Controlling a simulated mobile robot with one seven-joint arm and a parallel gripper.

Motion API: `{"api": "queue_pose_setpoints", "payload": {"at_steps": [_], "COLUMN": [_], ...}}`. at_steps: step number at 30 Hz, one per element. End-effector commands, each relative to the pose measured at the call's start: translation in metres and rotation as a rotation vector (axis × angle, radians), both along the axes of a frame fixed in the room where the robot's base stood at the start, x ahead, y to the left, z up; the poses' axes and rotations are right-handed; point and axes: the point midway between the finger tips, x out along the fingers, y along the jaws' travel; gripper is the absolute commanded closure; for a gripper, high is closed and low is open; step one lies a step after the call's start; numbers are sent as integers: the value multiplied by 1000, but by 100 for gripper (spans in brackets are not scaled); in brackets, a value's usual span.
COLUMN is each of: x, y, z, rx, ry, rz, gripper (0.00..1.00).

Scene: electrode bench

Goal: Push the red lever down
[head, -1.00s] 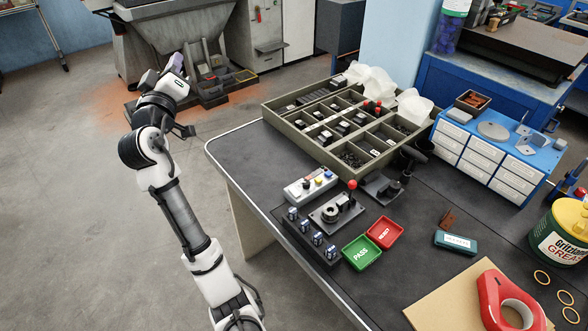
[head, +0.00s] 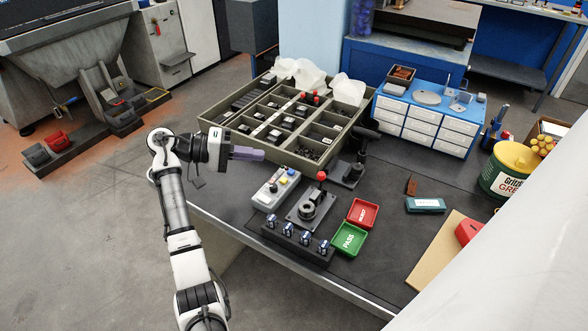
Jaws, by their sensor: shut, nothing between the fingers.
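The red lever (head: 321,175) is a short upright lever with a round red knob. My gripper (head: 262,154) is shut and empty. It points to the right, to the left of the knob in the picture and apart from it, in front of the near side of the compartment tray. The lever's knob is in plain view; its lower part is small and hard to make out.
A button box (head: 262,199) and a row of electrode holders (head: 268,233) stand beside the fixture. Green PASS (head: 338,246) and red REJECT (head: 354,219) trays lie to its right. A compartment tray (head: 232,160) is behind. A white surface blocks the lower right.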

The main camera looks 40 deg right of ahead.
Motion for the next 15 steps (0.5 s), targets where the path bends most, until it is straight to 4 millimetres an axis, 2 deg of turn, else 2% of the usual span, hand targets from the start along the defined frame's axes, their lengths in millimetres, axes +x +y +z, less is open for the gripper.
{"api": "queue_pose_setpoints", "payload": {"at_steps": [9,15], "x": [-1,-15], "y": [-3,-26], "z": [0,-5], "rx": [0,0], "ry": [-2,-1], "rz": [3,0], "gripper": [100,100]}}
